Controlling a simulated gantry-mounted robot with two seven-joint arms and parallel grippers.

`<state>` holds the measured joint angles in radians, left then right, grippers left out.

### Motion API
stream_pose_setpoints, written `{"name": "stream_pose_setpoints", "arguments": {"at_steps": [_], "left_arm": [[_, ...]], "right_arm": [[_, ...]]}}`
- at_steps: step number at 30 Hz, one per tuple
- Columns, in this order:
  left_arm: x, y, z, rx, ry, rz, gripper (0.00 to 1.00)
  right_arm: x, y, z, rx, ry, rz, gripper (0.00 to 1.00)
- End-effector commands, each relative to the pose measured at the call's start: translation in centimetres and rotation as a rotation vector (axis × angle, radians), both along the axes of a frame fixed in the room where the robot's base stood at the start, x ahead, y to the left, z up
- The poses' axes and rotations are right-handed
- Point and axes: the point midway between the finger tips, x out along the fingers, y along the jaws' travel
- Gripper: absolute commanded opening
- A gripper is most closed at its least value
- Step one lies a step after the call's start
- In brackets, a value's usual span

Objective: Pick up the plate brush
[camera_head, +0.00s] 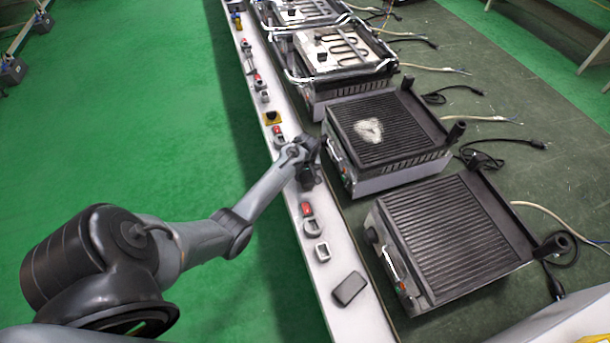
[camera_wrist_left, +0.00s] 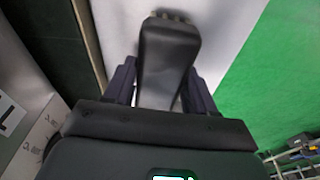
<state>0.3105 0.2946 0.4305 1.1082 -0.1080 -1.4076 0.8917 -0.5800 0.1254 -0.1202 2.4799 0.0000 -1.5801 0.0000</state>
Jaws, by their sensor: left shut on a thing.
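My left gripper (camera_head: 309,178) is over the white ledge, in front of the second grill from the bottom in the head view. In the left wrist view, my left gripper (camera_wrist_left: 162,92) has its two dark fingers on either side of a black plate brush (camera_wrist_left: 168,48) and is shut on it. The brush has a broad black body, with short bristle tufts just showing at its far end. In the head view the brush cannot be told apart from the dark gripper. Whether it touches the ledge is unclear. My right gripper is in neither view.
The white ledge (camera_head: 325,262) carries a black flat object (camera_head: 349,288), a grey square piece (camera_head: 322,251) and a red-topped tool (camera_head: 306,211). Ribbed grills (camera_head: 455,235) with loose cables stand along its right. Open green floor (camera_head: 110,130) lies left.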

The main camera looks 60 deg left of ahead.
Motion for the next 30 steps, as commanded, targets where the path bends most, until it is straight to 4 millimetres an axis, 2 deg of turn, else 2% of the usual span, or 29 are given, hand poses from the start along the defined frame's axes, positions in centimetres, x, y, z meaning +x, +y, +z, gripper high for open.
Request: {"name": "stream_pose_setpoints", "arguments": {"at_steps": [8, 14, 17, 30], "left_arm": [[0.0, 0.0, 1.1, 0.001, -0.001, 0.0, 0.21], [0.1, 0.0, 3.7, 0.001, -0.002, -0.001, 0.21], [0.1, 0.0, 5.9, 0.002, -0.004, 0.001, 0.21], [0.1, 0.1, 18.9, 0.002, -0.005, 0.0, 0.21]], "right_arm": [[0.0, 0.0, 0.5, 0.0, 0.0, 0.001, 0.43], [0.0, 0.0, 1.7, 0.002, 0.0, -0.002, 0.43], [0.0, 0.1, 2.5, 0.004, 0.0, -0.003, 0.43], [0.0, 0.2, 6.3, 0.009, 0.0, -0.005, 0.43]]}}
